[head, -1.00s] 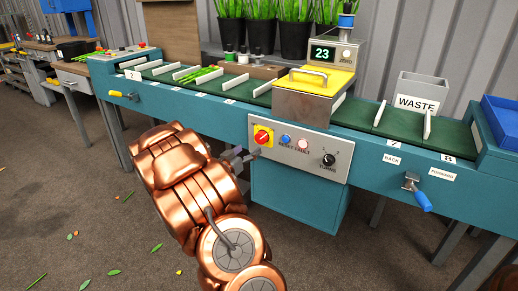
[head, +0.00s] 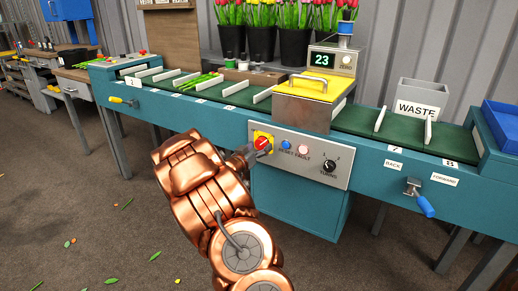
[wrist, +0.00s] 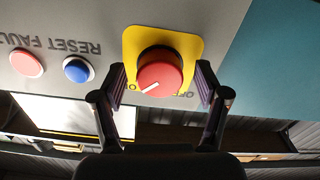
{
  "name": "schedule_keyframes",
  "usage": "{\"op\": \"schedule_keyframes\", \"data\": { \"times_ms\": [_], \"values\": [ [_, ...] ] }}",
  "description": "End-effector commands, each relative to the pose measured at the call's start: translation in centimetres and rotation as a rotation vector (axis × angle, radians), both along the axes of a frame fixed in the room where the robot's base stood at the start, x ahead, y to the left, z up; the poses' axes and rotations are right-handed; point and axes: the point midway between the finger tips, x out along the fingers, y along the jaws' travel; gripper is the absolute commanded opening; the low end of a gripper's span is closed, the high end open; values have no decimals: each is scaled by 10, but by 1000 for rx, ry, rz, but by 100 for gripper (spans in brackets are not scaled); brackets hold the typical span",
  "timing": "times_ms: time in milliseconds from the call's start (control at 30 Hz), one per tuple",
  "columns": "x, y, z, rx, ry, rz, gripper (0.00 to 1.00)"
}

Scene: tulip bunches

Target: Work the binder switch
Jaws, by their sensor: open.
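The binder switch is a red rotary knob (head: 262,142) on a yellow plate, at the left of the grey control panel (head: 300,157). In the wrist view the knob (wrist: 159,74) is near the middle, its white mark pointing lower left. The picture is upside down there, and the plate's lettering is partly hidden. My gripper (head: 250,151) is at the switch, its fingers apart. In the wrist view my gripper (wrist: 160,82) is open, one finger on each side of the knob. I cannot tell whether either finger touches it.
A blue button (head: 286,145), a pink-red fault button (head: 303,149) and a black dial (head: 329,166) sit right of the switch. Above is a yellow-lidded box (head: 322,83) on the green conveyor (head: 360,121). A crank handle (head: 418,197) sticks out at the right.

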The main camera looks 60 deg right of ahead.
Motion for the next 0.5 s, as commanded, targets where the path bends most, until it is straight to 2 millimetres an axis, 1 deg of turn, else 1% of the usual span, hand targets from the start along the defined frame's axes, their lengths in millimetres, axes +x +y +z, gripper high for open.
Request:
{"op": "schedule_keyframes", "data": {
  "times_ms": [233,267,500],
  "values": [
    [0,0,0,0,0,0,74],
    [0,0,0,0,0,0,72],
    [0,0,0,0,0,0,47]
  ]
}}
